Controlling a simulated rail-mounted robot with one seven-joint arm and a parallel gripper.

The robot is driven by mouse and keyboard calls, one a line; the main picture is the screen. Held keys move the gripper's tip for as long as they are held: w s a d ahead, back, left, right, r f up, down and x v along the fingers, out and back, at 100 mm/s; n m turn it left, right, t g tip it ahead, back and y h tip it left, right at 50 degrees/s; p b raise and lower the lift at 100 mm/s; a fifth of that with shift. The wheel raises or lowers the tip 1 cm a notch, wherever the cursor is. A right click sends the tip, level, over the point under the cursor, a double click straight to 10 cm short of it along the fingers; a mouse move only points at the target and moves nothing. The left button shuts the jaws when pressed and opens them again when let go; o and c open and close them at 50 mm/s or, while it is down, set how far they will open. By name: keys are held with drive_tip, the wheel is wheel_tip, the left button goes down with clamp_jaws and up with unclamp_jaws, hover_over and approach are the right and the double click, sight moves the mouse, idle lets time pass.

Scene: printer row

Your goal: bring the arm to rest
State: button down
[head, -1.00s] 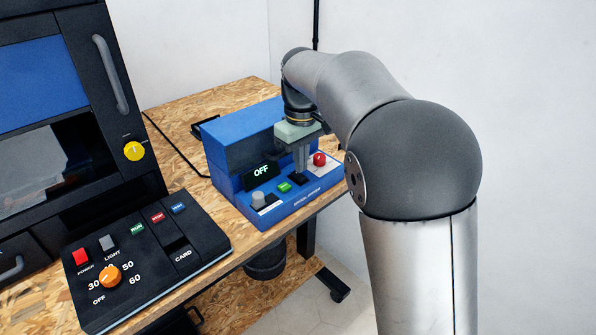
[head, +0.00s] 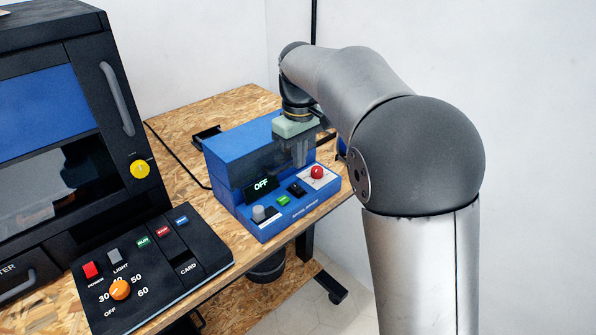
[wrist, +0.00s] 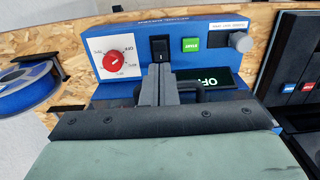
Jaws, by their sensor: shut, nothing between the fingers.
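My gripper (head: 300,150) hangs from the arm over the blue box with the "OFF" display, pointing down. In the wrist view its two fingers (wrist: 160,85) are together with nothing between them. They appear above the box, in line with its black rocker switch (wrist: 159,46); contact with the box cannot be made out. The blue box (head: 237,150) stands on the chipboard bench and carries a red knob (head: 317,172), a green button (head: 283,201) and a grey knob (head: 258,213). Its display (head: 261,185) reads OFF.
Left of the box is a black control panel (head: 215,245) with an orange knob (head: 120,289) and several buttons. A large black printer (head: 60,150) with a yellow knob (head: 139,169) stands behind it. A blue spool (wrist: 25,88) lies beside the box. Bare bench (head: 245,100) shows behind the box.

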drive_tip(key=shift+d, duration=0.1)
drive_tip(key=s+d+f+m, duration=0.3)
drive_tip(key=s+d, duration=0.2)
drive_tip(key=s, duration=0.4)
drive_tip(key=s+d+f+m, duration=0.3)
drive_tip(key=s+d, duration=0.3)
drive_tip(key=s, duration=0.4)
drive_tip(key=s+d+f+m+t, duration=0.1)
drive_tip(key=s+d+f+m, duration=0.2)
drive_tip(key=s+d, duration=0.3)
drive_tip(key=s, duration=0.3)
drive_tip(key=shift+s+f, duration=0.15)
drive_tip(key=shift+f, duration=0.05)
